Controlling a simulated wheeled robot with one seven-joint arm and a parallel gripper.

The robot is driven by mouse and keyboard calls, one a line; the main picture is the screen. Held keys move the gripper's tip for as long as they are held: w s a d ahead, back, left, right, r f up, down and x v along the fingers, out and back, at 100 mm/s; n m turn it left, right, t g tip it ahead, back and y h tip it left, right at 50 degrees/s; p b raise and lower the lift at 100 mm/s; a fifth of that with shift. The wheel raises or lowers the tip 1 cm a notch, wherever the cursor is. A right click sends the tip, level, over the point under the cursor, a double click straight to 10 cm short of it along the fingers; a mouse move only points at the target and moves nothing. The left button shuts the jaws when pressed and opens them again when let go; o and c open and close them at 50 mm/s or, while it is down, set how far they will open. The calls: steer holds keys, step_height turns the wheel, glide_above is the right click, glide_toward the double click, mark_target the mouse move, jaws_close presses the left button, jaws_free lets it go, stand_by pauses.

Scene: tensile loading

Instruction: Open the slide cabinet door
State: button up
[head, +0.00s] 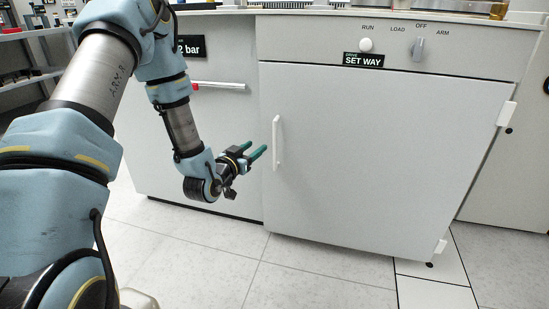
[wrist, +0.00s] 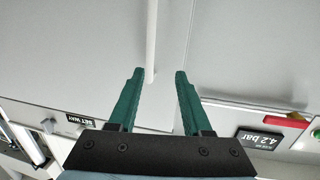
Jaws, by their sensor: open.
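The cabinet door (head: 375,165) is a large pale grey panel with hinges on its right side, and it looks shut. Its white vertical bar handle (head: 277,143) is near the left edge. My gripper (head: 257,150) has teal fingers and is open and empty, just left of the handle in the head view. In the wrist view the handle (wrist: 151,40) shows between the lines of my two fingertips (wrist: 159,71), closer to the left finger. Its lower end shows near the fingertips. I cannot tell the depth gap, and no contact is clear.
Above the door are a white knob (head: 366,45), a grey switch (head: 418,48) and a "SET WAY" label (head: 363,60). A red-and-white bar handle (head: 218,86) is on the left panel. The floor (head: 310,265) before the door is clear.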

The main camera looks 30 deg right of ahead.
mark_target(274, 138)
steer(key=shift+h, duration=0.5)
steer(key=x, duration=0.3)
steer(key=b+x, duration=0.1)
steer(key=x, duration=0.3)
steer(key=s+f+x, duration=0.1)
steer(key=x, duration=0.3)
steer(key=shift+s+d, duration=0.1)
steer(key=shift+d, duration=0.35)
jaws_close()
stand_by(0.5)
